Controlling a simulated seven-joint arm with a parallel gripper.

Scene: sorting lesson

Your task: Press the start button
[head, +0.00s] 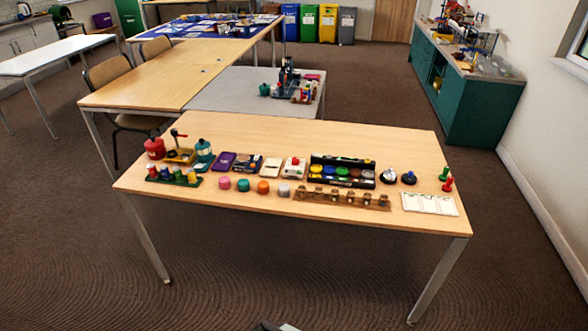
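A small white box with a red button on top (294,163) stands near the middle of the wooden table (240,129), between a pale flat case and a black tray. It is the most button-like thing in view, but any label is too small to read. Nothing touches its top. My gripper cannot be made out; only a small dark and pale piece shows at the bottom edge of the head view, and I cannot tell what part it is.
Right of the box is the black tray of coloured discs (341,183). In front are several coloured round pieces (243,185) and a wooden rack (341,204). Pots and a stand (180,155) are at left; a white card (430,206) is at right. The front strip is clear.

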